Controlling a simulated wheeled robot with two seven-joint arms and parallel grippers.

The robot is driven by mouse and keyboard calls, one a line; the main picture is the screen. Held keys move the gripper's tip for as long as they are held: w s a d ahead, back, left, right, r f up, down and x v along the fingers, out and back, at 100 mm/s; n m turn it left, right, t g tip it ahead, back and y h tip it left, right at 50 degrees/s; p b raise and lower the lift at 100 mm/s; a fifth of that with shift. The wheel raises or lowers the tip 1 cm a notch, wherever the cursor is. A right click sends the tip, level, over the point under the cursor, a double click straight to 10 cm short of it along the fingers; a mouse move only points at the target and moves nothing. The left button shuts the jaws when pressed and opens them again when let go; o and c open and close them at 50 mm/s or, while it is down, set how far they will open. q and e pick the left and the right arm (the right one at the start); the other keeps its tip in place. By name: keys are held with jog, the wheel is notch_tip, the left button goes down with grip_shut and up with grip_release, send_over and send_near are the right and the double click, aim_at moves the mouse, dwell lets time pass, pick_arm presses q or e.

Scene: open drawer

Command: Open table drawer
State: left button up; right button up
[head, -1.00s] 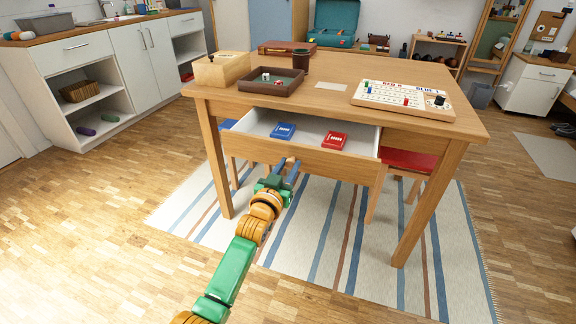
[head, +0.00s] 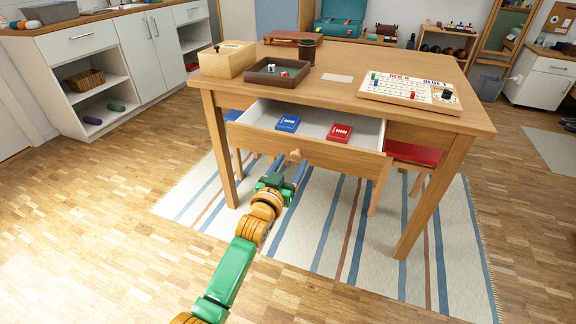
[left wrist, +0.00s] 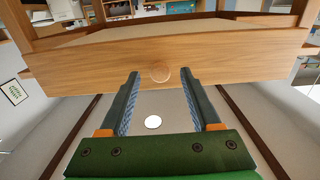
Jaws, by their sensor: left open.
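The table drawer (head: 330,159) is pulled out from under the wooden table's top (head: 335,95). Its white inside shows, with a blue card box (head: 288,122) and a red card box (head: 340,133) in it. A round wooden knob (head: 296,152) is on the drawer front, and it also shows in the left wrist view (left wrist: 160,73). My left gripper (head: 290,168) is open, just in front of the drawer. In the left wrist view its two fingers (left wrist: 160,80) are apart, one on each side of the knob, with clear gaps. My right gripper is in neither view.
On the tabletop are a wooden box (head: 227,60), a dice tray (head: 276,73), a dark cup (head: 306,52) and a game board (head: 409,92). A red-seated stool (head: 413,154) stands under the table at right. Floor in front of the drawer is clear.

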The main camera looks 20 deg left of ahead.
pick_arm(q)
jog(key=s+p, duration=0.1)
jog(key=s, duration=0.4)
jog(key=shift+a+r, duration=0.1)
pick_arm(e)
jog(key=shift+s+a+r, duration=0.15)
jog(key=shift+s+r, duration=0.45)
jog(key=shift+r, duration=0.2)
